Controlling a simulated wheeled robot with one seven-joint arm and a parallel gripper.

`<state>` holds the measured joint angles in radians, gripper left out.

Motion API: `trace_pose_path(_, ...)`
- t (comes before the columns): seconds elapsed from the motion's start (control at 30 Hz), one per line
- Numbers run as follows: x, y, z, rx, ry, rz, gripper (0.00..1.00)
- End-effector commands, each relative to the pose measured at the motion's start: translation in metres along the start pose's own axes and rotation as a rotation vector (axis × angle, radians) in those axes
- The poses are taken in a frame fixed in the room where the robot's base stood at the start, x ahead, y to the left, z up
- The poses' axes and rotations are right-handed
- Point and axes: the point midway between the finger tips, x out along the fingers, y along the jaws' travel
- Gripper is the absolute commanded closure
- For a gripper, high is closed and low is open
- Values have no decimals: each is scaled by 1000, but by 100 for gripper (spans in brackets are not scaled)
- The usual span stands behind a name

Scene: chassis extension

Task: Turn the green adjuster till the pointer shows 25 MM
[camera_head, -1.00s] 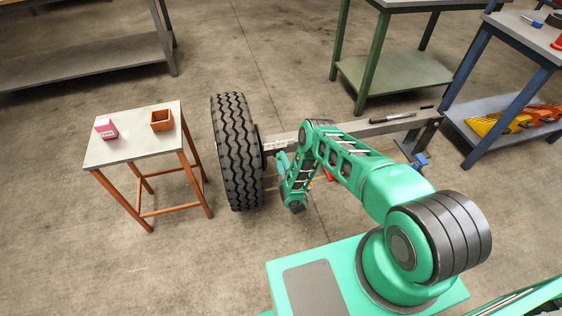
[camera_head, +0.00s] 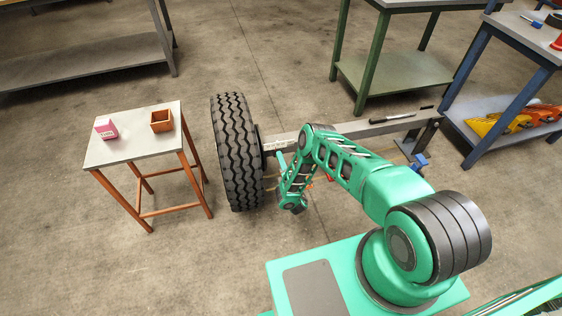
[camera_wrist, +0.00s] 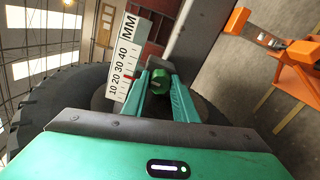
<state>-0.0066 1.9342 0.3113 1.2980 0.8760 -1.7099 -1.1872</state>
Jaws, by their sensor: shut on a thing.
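In the wrist view the green adjuster (camera_wrist: 161,82) is a small green knob. My gripper (camera_wrist: 160,76) is shut on it, with a finger on either side. To its left is a white scale plate (camera_wrist: 122,62) marked 10, 20, 30, 40 and MM. A small red pointer (camera_wrist: 129,77) lies at the scale's edge, around the 20 mark or slightly above; the exact reading is too small to tell. In the head view my arm hides the adjuster and most of the gripper.
A large black tyre (camera_head: 236,150) stands beside the arm, on a grey beam (camera_head: 385,126). A small table (camera_head: 135,147) with a pink box (camera_head: 106,128) and an orange-brown open box (camera_head: 161,121) is left of it. An orange stand (camera_wrist: 285,55) is at right in the wrist view.

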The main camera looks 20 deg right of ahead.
Motion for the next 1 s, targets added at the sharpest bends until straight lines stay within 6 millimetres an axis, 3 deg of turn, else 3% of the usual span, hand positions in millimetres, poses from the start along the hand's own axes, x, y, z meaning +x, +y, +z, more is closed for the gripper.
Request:
trace_pose_path(0.53,-3,-4,-3,-25,3,-9,97)
trace_pose_path(0.57,-3,-4,-3,-25,3,-9,72)
trace_pose_path(0.63,-3,-3,-3,-25,3,-8,56)
trace_pose_path(1.0,-5,-2,0,-26,0,-4,56)
